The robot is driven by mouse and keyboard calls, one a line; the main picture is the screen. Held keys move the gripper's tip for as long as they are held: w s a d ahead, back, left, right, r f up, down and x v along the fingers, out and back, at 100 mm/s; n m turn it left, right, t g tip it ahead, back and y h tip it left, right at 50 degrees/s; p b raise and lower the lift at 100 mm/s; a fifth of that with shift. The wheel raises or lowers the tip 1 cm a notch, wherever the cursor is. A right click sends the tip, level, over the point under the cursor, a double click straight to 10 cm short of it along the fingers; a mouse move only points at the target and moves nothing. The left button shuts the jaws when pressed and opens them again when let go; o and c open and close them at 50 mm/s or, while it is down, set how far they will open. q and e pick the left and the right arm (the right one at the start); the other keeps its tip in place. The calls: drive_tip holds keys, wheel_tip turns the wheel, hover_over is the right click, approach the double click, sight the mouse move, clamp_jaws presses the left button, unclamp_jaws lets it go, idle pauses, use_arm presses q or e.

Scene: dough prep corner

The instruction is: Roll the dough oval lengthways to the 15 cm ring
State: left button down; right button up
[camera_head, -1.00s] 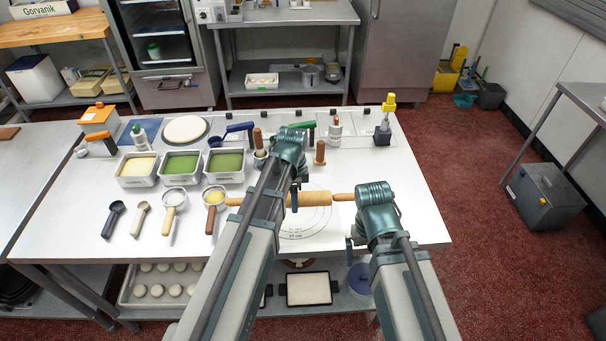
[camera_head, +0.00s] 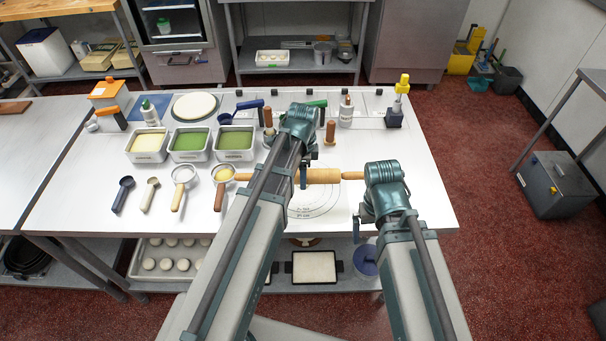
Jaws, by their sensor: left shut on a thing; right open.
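A wooden rolling pin (camera_head: 325,176) lies crosswise over the back part of a white mat with printed rings (camera_head: 318,212). Its right handle points toward my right gripper, and its left part is hidden behind my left arm. My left gripper (camera_head: 303,184) reaches down at the pin from above and is shut on it; the exact grip is partly hidden. My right gripper (camera_head: 359,223) is open and empty beside the mat's right side, near the table's front edge. I cannot make out the dough oval; the pin and my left arm cover part of the mat.
Left of my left arm stand metal tubs (camera_head: 190,144) with yellow and green contents. Scoops and small sieves (camera_head: 181,187) lie in front of them. Upright wooden-handled tools (camera_head: 330,131) and bottles stand behind the pin. The table's right end (camera_head: 430,200) is clear.

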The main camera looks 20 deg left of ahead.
sight(303, 198)
use_arm(q)
drive_tip(key=shift+f+b, duration=3.6)
drive_tip(key=shift+f, duration=0.3)
drive_tip(key=shift+c, duration=0.5)
unclamp_jaws()
drive_tip(key=shift+r, duration=0.1)
drive_tip(key=shift+r+p, duration=0.5)
drive_tip(key=shift+p, duration=0.15)
wheel_tip(303, 198, up, 6)
drive_tip(key=p, duration=0.5)
drive_tip(key=shift+p, duration=0.4)
drive_tip(key=shift+s+f, duration=0.1)
